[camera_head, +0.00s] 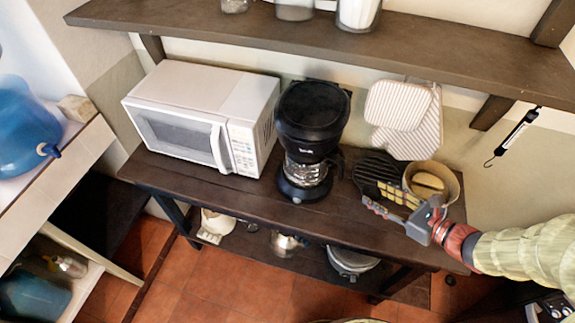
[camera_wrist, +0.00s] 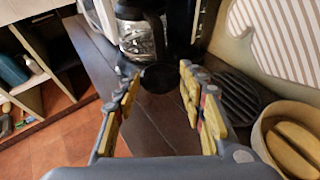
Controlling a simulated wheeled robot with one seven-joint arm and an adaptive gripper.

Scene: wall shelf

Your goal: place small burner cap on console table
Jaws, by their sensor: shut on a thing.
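The small burner cap (camera_wrist: 158,78) is a flat, dark round disc between my fingertips in the wrist view. My gripper (camera_wrist: 160,72), with yellow finger pads, is shut on it at its edges. In the head view my gripper (camera_head: 374,198) is over the right part of the console table, right of the coffee maker. I cannot tell how far the cap is above the wood.
A white microwave (camera_head: 203,118) and black coffee maker (camera_head: 312,125) stand on the table. A black slatted object (camera_head: 372,168) and a tan bowl (camera_head: 452,187) are at the right. Striped pot holders (camera_head: 398,105) hang behind, under a wall shelf (camera_head: 300,38). The table's front strip is bare.

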